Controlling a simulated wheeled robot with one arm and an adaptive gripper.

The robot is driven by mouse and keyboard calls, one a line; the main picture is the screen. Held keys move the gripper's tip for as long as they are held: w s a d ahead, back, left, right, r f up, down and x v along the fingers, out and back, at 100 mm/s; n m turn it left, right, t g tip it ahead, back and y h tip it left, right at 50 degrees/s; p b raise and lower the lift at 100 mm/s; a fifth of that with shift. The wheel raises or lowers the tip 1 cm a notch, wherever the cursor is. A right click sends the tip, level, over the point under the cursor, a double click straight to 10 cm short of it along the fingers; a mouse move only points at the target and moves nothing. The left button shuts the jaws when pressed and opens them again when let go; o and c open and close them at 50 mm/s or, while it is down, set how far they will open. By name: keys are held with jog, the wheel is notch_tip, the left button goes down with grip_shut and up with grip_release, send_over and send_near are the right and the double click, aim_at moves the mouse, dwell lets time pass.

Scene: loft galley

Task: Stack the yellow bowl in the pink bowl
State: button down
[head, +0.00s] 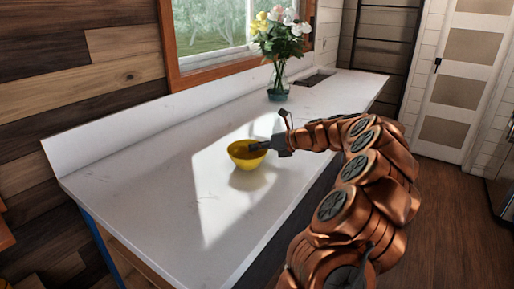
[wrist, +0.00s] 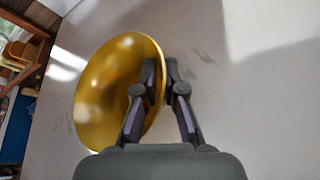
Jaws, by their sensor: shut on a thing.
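The yellow bowl (head: 243,156) is over the white counter in the head view, with a shadow on the counter below and to its right. My gripper (head: 257,147) reaches it from the right and is shut on its rim. In the wrist view, the yellow bowl (wrist: 108,95) shows its inside, and the two fingers of my gripper (wrist: 161,70) close on its right-hand wall, one finger inside and one outside. I cannot tell for sure whether the bowl touches the counter. No pink bowl shows in either view.
The white counter (head: 145,195) is bare around the bowl, with a patch of sunlight across it. A glass vase of flowers (head: 278,82) stands farther back by the window. A dark sink-like recess (head: 313,79) lies behind the vase. A low backsplash runs along the wall.

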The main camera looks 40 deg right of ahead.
jog(key=c, duration=1.2)
grip_release()
jog(key=shift+c, duration=0.2)
